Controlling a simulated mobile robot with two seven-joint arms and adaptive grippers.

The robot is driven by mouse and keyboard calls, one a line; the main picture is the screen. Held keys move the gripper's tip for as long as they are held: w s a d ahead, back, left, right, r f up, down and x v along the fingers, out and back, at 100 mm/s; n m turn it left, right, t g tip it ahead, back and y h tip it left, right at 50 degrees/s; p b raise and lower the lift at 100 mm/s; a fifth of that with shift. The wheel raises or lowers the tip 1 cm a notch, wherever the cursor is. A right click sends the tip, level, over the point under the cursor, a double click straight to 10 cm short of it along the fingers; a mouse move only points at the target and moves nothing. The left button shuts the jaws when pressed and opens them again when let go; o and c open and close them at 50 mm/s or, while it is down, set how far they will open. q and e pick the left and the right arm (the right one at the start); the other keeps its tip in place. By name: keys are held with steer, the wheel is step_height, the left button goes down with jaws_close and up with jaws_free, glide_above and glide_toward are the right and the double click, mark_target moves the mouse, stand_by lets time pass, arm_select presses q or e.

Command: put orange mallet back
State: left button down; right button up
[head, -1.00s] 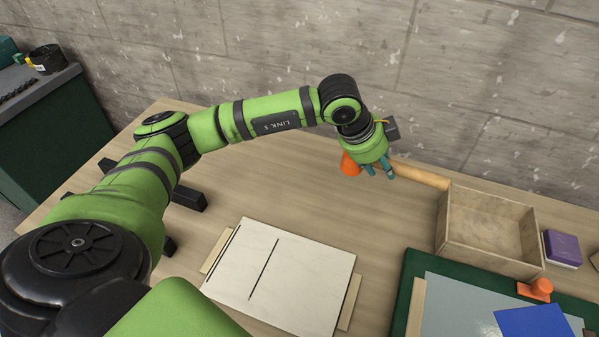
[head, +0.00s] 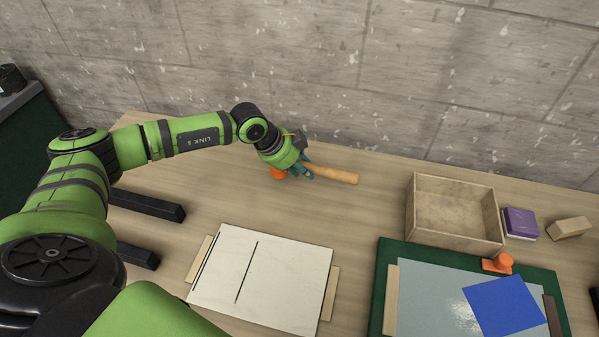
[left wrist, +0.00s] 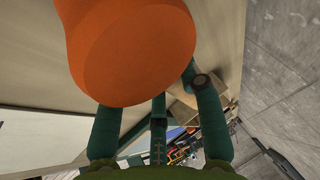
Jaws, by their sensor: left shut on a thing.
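The orange mallet has an orange head (head: 279,173) and a pale wooden handle (head: 335,174) that points right in the head view. My left gripper (head: 303,170) is shut on the mallet, near where the head meets the handle. In the left wrist view the orange head (left wrist: 135,55) fills the upper middle, between and above the teal fingers (left wrist: 158,120). The fingers hide part of the mallet. I cannot tell whether the mallet touches the table. My right gripper is not in view.
A white board (head: 285,285) lies in front. A wooden box (head: 410,218) stands right, beside a purple block (head: 520,222) and a tan block (head: 569,228). A green-edged mat (head: 378,300) holds an orange-handled tool (head: 498,263) and blue sheet (head: 505,305). Black bars (head: 147,204) lie left.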

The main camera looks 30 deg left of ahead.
arm_select(q)
steer(key=shift+a+f, duration=0.15)
steer(key=shift+f, duration=0.05)
steer(key=shift+f+p, duration=0.8)
steer(key=shift+f, duration=0.8)
steer(key=c, duration=0.8)
jaws_free()
steer(key=shift+f, duration=0.1)
